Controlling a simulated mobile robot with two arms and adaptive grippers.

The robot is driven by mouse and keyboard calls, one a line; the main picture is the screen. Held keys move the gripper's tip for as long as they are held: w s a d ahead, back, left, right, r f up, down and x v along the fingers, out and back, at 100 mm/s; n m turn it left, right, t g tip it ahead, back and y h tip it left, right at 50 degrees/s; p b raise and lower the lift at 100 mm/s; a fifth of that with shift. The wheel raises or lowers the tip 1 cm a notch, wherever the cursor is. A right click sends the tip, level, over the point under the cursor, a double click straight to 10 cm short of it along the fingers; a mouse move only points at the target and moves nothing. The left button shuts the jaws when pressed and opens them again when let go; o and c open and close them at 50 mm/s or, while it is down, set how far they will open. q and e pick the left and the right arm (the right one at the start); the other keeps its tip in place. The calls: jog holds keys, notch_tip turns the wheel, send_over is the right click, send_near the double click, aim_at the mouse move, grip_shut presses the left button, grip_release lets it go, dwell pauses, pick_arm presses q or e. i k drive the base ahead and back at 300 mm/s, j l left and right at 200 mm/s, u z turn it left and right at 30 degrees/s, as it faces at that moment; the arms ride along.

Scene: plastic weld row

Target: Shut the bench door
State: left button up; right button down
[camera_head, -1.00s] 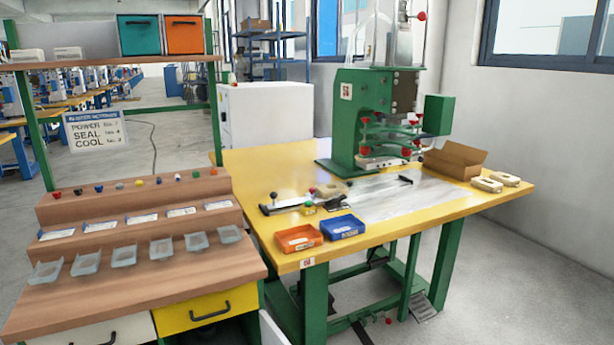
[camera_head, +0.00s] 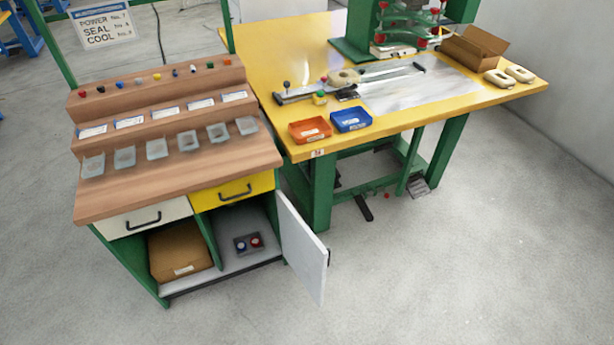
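The bench door (camera_head: 303,247) is a white panel hinged at the right side of the wooden bench's lower cupboard. It stands open, swung out toward the front right, with a dark handle (camera_head: 328,257) at its outer edge. The open cupboard shows a brown cardboard box (camera_head: 180,252) in the left compartment. In the right compartment is a small dark tray (camera_head: 249,243) with a blue and a red round item. Neither of my grippers is in view.
Above the cupboard are a white drawer (camera_head: 146,219) and a yellow drawer (camera_head: 233,191), both shut. The yellow table (camera_head: 440,108) with its green legs stands close to the right of the door. The grey floor (camera_head: 420,270) in front is clear. A foot pedal (camera_head: 364,208) lies under the table.

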aim_at(308, 258)
jog(key=l+u, duration=0.1)
jog(key=u, duration=0.25)
jog(key=l+u, duration=0.1)
jog(key=u, duration=0.2)
jog(key=i+l+u, duration=0.1)
jog(key=u, duration=0.25)
jog(key=l+u, duration=0.3)
jog(key=l, duration=0.35)
jog(key=l+u, duration=0.25)
jog(key=l, duration=0.4)
jog(key=k+l+u, duration=0.15)
jog(key=l+u, duration=0.15)
jog(key=l, duration=0.35)
